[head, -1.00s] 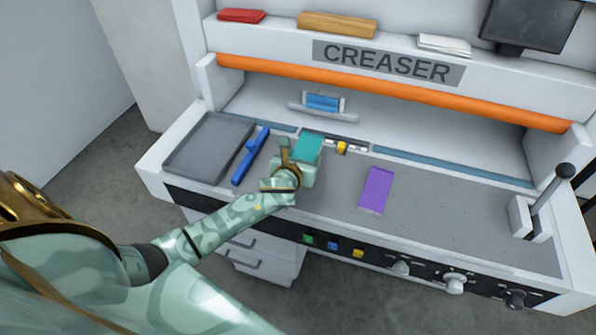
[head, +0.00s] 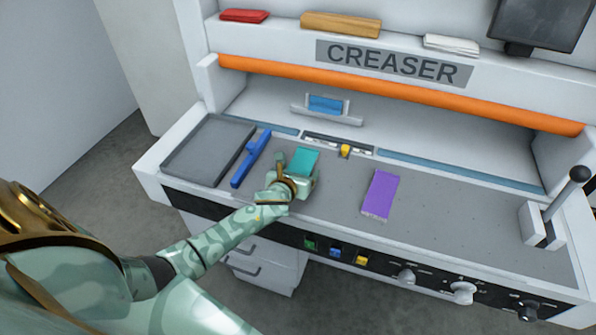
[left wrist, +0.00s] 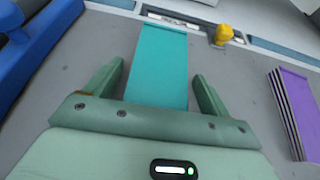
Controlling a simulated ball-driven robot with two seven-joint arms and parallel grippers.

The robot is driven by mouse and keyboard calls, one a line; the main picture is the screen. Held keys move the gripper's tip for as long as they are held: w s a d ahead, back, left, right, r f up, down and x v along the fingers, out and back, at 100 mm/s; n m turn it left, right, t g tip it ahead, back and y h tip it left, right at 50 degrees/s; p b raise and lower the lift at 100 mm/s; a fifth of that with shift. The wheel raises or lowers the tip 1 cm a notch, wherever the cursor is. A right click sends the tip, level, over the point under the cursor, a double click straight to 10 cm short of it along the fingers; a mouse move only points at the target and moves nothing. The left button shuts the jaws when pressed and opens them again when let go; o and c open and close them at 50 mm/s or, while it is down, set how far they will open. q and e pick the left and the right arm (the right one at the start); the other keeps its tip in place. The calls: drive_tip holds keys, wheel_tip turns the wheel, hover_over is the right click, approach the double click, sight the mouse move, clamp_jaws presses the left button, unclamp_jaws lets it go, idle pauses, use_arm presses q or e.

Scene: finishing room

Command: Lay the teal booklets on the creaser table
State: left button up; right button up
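A teal booklet (head: 304,161) lies on the grey creaser table (head: 440,220), left of the middle. It also shows in the left wrist view (left wrist: 160,65), its near end toward my gripper's palm. My left gripper (head: 300,170) is low over the table at the booklet's near end. In the left wrist view its two fingers (left wrist: 158,80) stand apart on either side of the booklet, with a visible gap on both sides. The fingers do not touch it. My right gripper is in neither view.
A purple booklet stack (head: 380,194) lies to the right. A blue bar (head: 251,158) and a grey tray (head: 208,152) are to the left. A yellow block (head: 345,151) sits at the slot behind.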

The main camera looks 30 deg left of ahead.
use_arm(q)
drive_tip(key=shift+s+r, duration=0.1)
drive_tip(key=shift+r, duration=0.15)
drive_tip(key=p+v, duration=0.3)
drive_tip(key=v, duration=0.8)
drive_tip(key=shift+s+d+r+p, duration=0.1)
drive_tip(key=shift+s+p, duration=0.2)
drive_tip(key=shift+s, duration=0.1)
